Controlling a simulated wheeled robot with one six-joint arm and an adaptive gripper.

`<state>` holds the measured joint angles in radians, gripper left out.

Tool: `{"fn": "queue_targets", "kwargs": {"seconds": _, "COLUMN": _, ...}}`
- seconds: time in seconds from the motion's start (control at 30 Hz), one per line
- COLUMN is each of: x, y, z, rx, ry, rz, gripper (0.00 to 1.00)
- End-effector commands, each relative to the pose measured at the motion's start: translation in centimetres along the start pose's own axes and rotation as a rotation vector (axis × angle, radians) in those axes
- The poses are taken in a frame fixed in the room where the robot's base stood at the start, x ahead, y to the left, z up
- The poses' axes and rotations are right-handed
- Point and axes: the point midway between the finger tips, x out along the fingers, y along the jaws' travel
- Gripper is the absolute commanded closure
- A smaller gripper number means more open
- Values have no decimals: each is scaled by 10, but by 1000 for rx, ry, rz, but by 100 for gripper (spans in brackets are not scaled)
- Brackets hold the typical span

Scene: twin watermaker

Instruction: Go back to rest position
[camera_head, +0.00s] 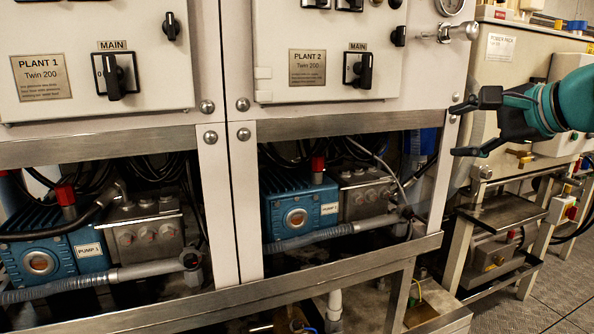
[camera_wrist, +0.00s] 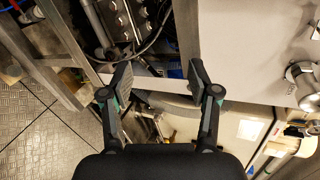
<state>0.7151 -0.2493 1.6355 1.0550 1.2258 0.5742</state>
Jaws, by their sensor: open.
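My gripper (camera_head: 462,127) is at the right of the head view, at the end of my teal arm. Its two black fingers are spread apart with nothing between them, pointing left toward the right edge of the Plant 2 cabinet. I cannot tell its exact distance from the cabinet. In the wrist view, my gripper (camera_wrist: 160,80) shows both fingers apart and empty, with the cabinet frame and hoses beyond them.
The Plant 1 panel (camera_head: 150,25) and Plant 2 panel (camera_head: 325,70) have black MAIN switches. Blue pumps (camera_head: 300,205) sit below behind metal rails. A gauge (camera_head: 450,6) and valve (camera_head: 455,31) are near my gripper. The power pack (camera_head: 505,75) stands right. Floor (camera_head: 560,275) shows lower right.

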Motion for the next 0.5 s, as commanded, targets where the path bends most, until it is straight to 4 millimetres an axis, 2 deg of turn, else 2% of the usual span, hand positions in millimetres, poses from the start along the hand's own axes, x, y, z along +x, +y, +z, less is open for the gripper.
{"fn": "queue_targets", "kwargs": {"seconds": 0.03, "x": 13, "y": 29, "z": 18, "rx": -64, "ry": -6, "rz": 72, "gripper": 39}}
{"fn": "queue_targets", "kwargs": {"seconds": 0.1, "x": 26, "y": 69, "z": 36, "rx": -167, "ry": -8, "rz": 170, "gripper": 39}}
{"fn": "queue_targets", "kwargs": {"seconds": 0.17, "x": 34, "y": 104, "z": 53, "rx": -268, "ry": -14, "rz": 252, "gripper": 39}}
{"fn": "queue_targets", "kwargs": {"seconds": 0.2, "x": 37, "y": 128, "z": 63, "rx": -341, "ry": -20, "rz": 305, "gripper": 39}}
{"fn": "queue_targets", "kwargs": {"seconds": 0.33, "x": 39, "y": 204, "z": 91, "rx": -605, "ry": -55, "rz": 463, "gripper": 39}}
{"fn": "queue_targets", "kwargs": {"seconds": 0.5, "x": 30, "y": 296, "z": 111, "rx": -980, "ry": -124, "rz": 629, "gripper": 39}}
